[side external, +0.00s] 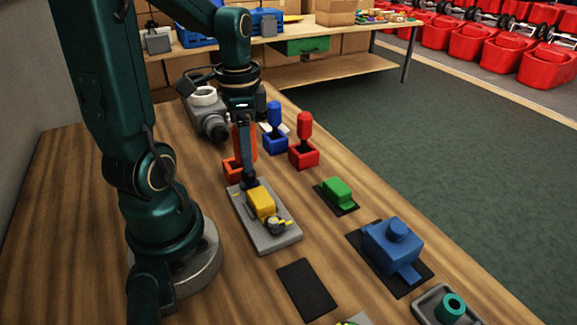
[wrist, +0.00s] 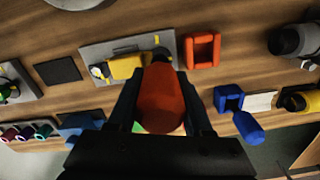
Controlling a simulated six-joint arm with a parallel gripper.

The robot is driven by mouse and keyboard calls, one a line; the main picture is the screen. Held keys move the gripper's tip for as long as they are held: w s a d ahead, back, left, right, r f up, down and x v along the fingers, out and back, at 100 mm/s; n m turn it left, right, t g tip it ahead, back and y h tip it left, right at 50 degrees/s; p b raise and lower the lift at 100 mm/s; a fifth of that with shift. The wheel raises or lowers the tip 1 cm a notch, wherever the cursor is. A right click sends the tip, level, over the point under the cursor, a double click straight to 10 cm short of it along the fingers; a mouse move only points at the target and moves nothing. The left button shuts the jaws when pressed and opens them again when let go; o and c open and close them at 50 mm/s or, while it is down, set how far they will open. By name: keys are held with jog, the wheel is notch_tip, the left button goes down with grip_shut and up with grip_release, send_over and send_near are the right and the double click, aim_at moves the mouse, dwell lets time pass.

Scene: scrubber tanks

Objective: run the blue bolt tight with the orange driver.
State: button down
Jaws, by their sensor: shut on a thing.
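My gripper (wrist: 160,90) is shut on the orange driver (wrist: 160,100), whose rounded handle fills the space between the fingers in the wrist view. In the side view the driver (side external: 252,140) is mostly hidden by my gripper and stands upright over the far end of the grey plate (side external: 280,240). The plate (wrist: 95,52) carries a yellow block (side external: 261,202) and a small round fitting (side external: 274,225). A dark piece (side external: 249,183) is under the driver at the plate's far end. The blue bolt is not clearly visible there, and whether the driver's tip touches it cannot be told.
An empty orange holder (wrist: 203,50) is beside the plate. Behind stand a blue driver (side external: 274,113) and a red driver (side external: 304,124) in holders, and a grey device (side external: 210,120). A green block (side external: 337,189), blue block (side external: 390,243) and bare dark mat (side external: 307,289) lie nearer.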

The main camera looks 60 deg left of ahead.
jog(key=shift+f, duration=0.85)
dwell(3.0)
jog(key=shift+r, duration=2.45)
